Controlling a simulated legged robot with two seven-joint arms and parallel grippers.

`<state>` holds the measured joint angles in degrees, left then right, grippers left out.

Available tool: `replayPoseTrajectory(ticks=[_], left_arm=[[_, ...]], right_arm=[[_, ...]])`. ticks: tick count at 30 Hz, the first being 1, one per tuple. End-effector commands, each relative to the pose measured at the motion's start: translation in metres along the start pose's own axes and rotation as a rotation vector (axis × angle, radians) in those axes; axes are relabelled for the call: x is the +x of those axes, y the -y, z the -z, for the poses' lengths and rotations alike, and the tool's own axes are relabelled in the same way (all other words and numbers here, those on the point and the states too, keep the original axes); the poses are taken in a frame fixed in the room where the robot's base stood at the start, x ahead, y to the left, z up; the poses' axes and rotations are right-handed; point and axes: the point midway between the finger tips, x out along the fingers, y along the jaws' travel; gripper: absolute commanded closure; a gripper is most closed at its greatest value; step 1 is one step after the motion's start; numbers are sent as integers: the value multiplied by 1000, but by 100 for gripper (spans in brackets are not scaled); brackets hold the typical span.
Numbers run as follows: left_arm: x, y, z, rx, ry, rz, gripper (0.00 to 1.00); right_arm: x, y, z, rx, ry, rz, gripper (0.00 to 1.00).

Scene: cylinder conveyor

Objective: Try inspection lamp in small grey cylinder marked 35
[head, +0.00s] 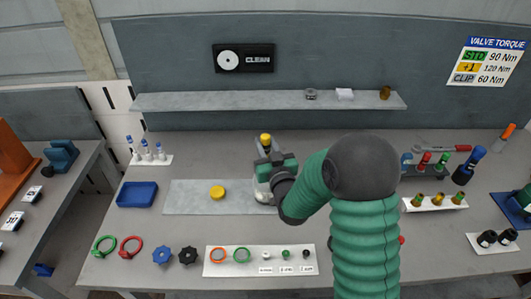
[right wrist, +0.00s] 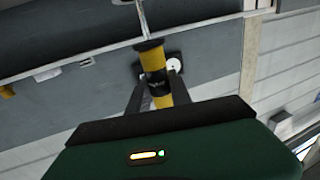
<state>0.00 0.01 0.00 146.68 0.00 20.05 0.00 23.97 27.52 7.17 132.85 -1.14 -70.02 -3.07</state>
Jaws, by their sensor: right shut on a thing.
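My right gripper (head: 266,160) is over the grey mat (head: 190,205) in the middle of the bench. It is shut on the inspection lamp, a yellow and black stick whose yellow end (head: 265,139) rises above the jaws. In the right wrist view, the lamp (right wrist: 155,72) stands between the fingers (right wrist: 155,95), with a thin rod at its far end. A pale grey cylinder (head: 263,190) shows under the gripper, largely hidden by it; I cannot read a 35 on it or tell whether the lamp touches it. My left gripper is out of view.
A round yellow cap (head: 217,193) lies on the mat left of the cylinder. A blue tray (head: 137,194) is further left. A white strip with rings and small parts (head: 210,271) lies in front. A shelf (head: 220,101) runs behind. Racks with coloured tools fill the right.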

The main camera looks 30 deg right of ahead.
Motion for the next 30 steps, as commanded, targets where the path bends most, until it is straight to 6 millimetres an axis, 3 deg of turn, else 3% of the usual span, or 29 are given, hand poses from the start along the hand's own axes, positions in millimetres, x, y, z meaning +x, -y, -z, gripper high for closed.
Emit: replayPoseTrajectory(ticks=[30], left_arm=[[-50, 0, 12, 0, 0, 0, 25]], right_arm=[[0, 0, 78, 0, -2, 0, 100]])
